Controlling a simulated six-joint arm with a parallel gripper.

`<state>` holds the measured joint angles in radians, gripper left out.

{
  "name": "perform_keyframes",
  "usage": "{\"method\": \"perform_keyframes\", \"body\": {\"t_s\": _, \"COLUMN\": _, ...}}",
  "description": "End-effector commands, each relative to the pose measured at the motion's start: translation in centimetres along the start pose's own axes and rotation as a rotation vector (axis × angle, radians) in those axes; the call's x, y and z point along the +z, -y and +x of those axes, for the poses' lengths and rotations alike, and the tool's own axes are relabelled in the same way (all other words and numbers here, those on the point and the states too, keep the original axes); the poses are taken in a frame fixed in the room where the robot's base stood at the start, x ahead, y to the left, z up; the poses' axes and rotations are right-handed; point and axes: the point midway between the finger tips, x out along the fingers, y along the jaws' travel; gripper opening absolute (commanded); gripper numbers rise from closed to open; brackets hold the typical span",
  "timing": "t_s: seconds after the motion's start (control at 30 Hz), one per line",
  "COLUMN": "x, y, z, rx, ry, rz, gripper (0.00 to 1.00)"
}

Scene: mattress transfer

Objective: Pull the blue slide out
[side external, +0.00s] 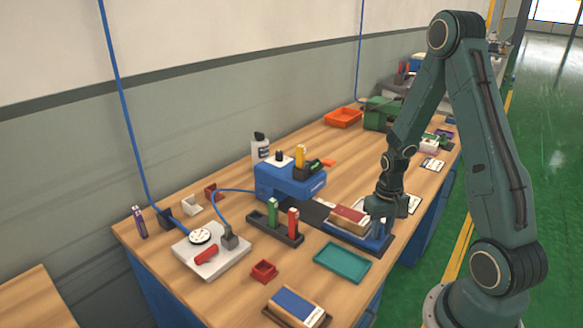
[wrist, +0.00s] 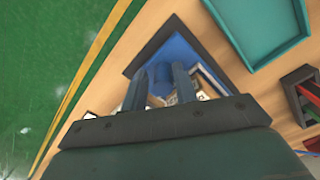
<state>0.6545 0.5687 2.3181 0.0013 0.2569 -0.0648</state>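The blue slide (side external: 375,243) lies low at the front edge of the workbench, beside a block with a dark red top (side external: 347,215). My gripper (side external: 380,212) is over the slide's right end, pointing down. The fingers hide part of the slide.
A teal tray (side external: 342,262) lies left of the slide, and a black holder with green and red items (side external: 275,230) stands behind it. A blue machine (side external: 290,182) stands farther back. A block in a brown tray (side external: 296,306) is at the front.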

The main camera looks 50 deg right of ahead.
Motion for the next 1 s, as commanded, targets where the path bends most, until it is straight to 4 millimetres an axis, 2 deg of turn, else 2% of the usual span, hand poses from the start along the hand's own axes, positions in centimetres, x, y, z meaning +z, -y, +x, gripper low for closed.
{"method": "perform_keyframes", "body": {"t_s": 0.37, "x": -0.1, "y": 0.0, "z": -2.9, "rx": 0.000, "ry": -0.006, "rz": 0.000, "gripper": 0.29}}
{"method": "perform_keyframes", "body": {"t_s": 1.0, "x": 0.0, "y": -0.1, "z": -11.1, "rx": 0.002, "ry": -0.004, "rz": 0.001, "gripper": 0.29}}
